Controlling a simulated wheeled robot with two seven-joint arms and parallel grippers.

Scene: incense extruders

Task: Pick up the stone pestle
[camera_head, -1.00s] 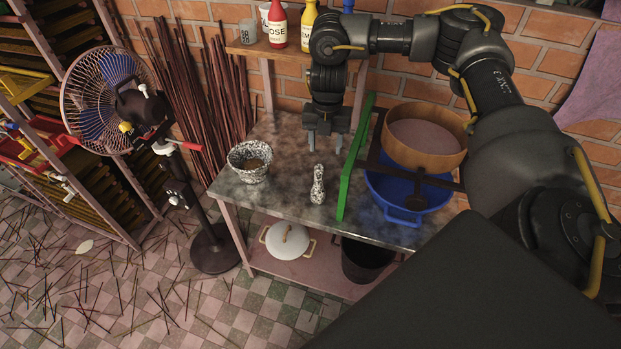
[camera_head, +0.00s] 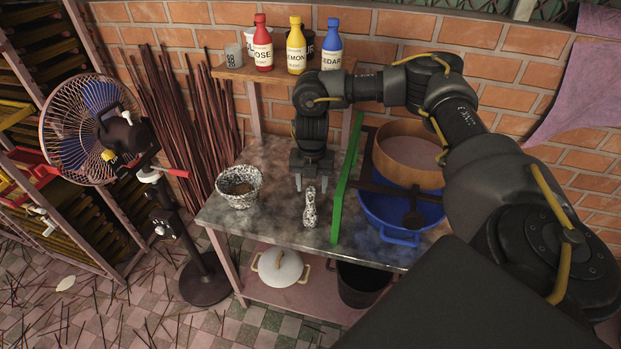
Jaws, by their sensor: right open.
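The speckled black-and-white stone pestle (camera_head: 310,208) stands upright on the grey stone tabletop (camera_head: 275,224), right of the matching speckled mortar (camera_head: 240,186). My right gripper (camera_head: 311,186) points down just behind and above the pestle, its two fingers apart with nothing between them that I can see. The pestle's top lies close to the fingertips in the picture; I cannot tell whether they touch. My left gripper does not show.
Red, yellow and blue bottles (camera_head: 296,50) stand on the shelf behind. The tabletop between mortar and pestle is clear.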

